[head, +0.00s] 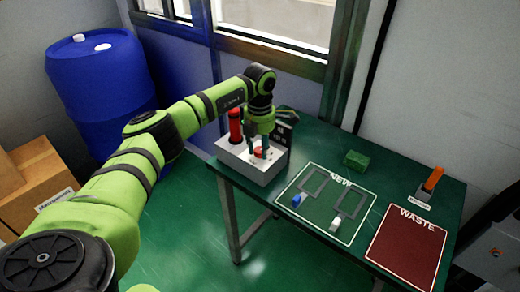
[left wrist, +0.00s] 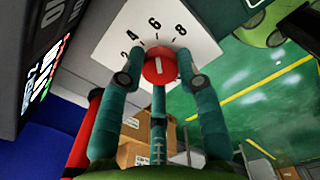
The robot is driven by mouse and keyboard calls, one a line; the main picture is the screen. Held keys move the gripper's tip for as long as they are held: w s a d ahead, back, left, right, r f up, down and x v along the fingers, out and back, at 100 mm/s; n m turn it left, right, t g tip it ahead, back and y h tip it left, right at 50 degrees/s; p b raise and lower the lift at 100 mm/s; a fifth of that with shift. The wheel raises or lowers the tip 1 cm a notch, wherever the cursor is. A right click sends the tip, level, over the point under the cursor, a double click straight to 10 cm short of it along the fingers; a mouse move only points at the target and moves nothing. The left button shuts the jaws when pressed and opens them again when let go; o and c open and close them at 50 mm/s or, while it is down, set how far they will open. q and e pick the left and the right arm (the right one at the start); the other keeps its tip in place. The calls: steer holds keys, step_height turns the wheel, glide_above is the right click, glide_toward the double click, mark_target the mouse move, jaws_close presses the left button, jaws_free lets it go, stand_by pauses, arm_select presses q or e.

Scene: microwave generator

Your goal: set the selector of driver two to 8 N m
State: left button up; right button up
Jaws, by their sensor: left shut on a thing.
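A red selector knob (left wrist: 158,68) with a short white mark sits on a white dial plate (left wrist: 115,42) printed 2, 4, 6 and 8. The mark points up, roughly at the 6; the exact setting is hard to read. My left gripper (left wrist: 160,78) is shut on the knob, with its teal fingers on both sides of it. In the head view, my left gripper (head: 262,152) reaches down onto the top of a light grey box (head: 250,170) at the table's left end. A red cylinder (head: 236,125) stands beside it. My right gripper is not in view.
A dark panel (head: 284,128) stands behind the box.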

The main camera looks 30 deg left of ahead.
arm_select(q)
steer(key=m, duration=0.3)
steer(key=m+b, duration=0.1)
steer(key=shift+s+f, duration=0.15)
steer(key=shift+f, duration=0.1)
steer(key=shift+a+m+b, duration=0.1)
steer(key=shift+m+b, duration=0.2)
steer(key=shift+m, duration=1.4)
steer(key=shift+r, duration=0.1)
steer(key=o, duration=1.1)
steer(key=shift+o, duration=0.2)
steer(key=shift+r, duration=0.1)
steer(key=shift+r, duration=0.1)
